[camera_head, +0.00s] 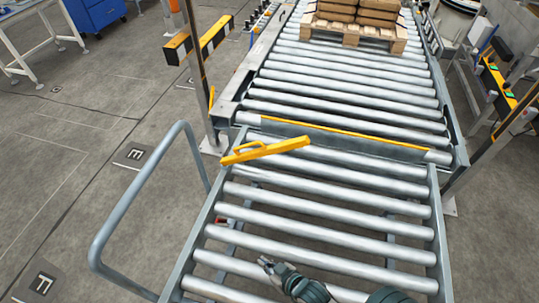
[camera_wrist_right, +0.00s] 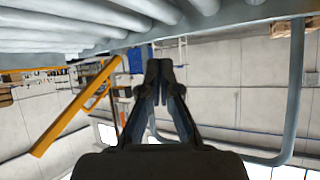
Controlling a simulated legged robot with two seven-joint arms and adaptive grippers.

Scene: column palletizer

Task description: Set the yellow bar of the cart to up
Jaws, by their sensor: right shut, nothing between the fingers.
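The yellow bar (camera_head: 280,148) with a small loop handle (camera_head: 245,150) sits at the far left corner of the roller cart (camera_head: 196,240). It slants slightly across the rollers, its right end higher in the picture. In the right wrist view the yellow bar (camera_wrist_right: 75,110) appears as a diagonal strip at the left, apart from the fingers. My right gripper (camera_head: 266,263) is over the near rollers of the cart, well short of the bar. Its fingers (camera_wrist_right: 159,66) are together and empty. My left gripper is not in view.
The cart's tubular handle (camera_head: 100,240) sticks out left. A post with a yellow-black guard (camera_head: 215,38) stands beyond it. The left floor is largely clear.

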